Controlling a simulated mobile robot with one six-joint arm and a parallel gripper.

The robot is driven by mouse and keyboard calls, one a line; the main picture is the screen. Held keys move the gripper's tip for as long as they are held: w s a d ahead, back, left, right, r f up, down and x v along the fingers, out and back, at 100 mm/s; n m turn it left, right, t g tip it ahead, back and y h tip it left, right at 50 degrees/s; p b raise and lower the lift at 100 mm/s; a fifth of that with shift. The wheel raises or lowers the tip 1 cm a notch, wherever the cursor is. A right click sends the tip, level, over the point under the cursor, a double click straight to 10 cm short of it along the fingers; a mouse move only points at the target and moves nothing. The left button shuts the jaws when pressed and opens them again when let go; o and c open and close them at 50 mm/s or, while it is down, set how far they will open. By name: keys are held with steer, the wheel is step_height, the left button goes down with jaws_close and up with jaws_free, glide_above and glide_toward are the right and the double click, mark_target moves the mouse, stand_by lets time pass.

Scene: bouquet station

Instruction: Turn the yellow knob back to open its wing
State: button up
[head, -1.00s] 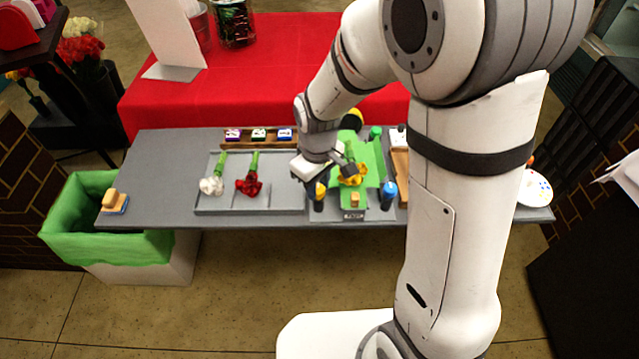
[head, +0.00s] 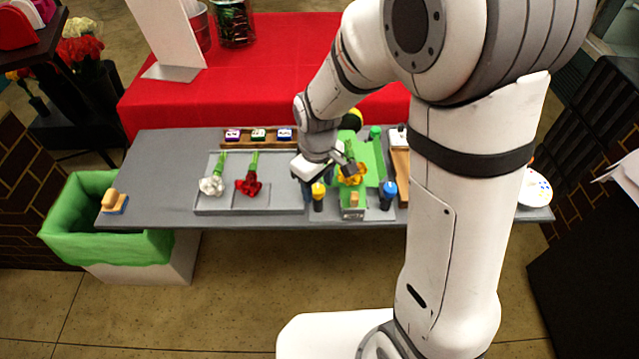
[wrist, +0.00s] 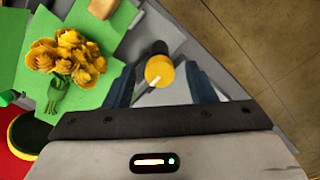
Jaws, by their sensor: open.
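The yellow knob (head: 318,190) tops a dark post at the front left of the green wrapper (head: 372,158). In the wrist view the yellow knob (wrist: 160,72), with a white mark, sits between the two blue fingers of my gripper (wrist: 159,82). My gripper (head: 325,172) is open, with a visible gap between each finger and the knob. I cannot tell how far down its fingers reach on the post. The yellow bouquet (wrist: 64,57) lies on the green sheet to the left in the wrist view. My gripper hides part of the sheet's left side in the head view.
A blue knob (head: 388,190) stands right of the bouquet and a green knob (head: 375,132) behind it. A grey tray (head: 215,206) with white and red flowers lies to the left. A wooden block (head: 353,200) sits at the sheet's front. The table's left end is mostly clear.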

mark_target(318, 188)
step_height(318, 188, up, 8)
steer(key=shift+f, duration=0.2)
stand_by(0.6)
steer(key=s+d+r+m+t, duration=0.1)
steer(key=s+d+r+m, duration=0.2)
steer(key=s+d, duration=0.3)
steer(key=s+d+r+m+t, duration=0.2)
steer(key=s+d+r+m, duration=0.2)
steer(key=s+d+m, duration=0.1)
steer(key=shift+s+d+m, duration=0.4)
steer(key=shift+s+d, duration=0.3)
steer(key=shift+d, duration=0.3)
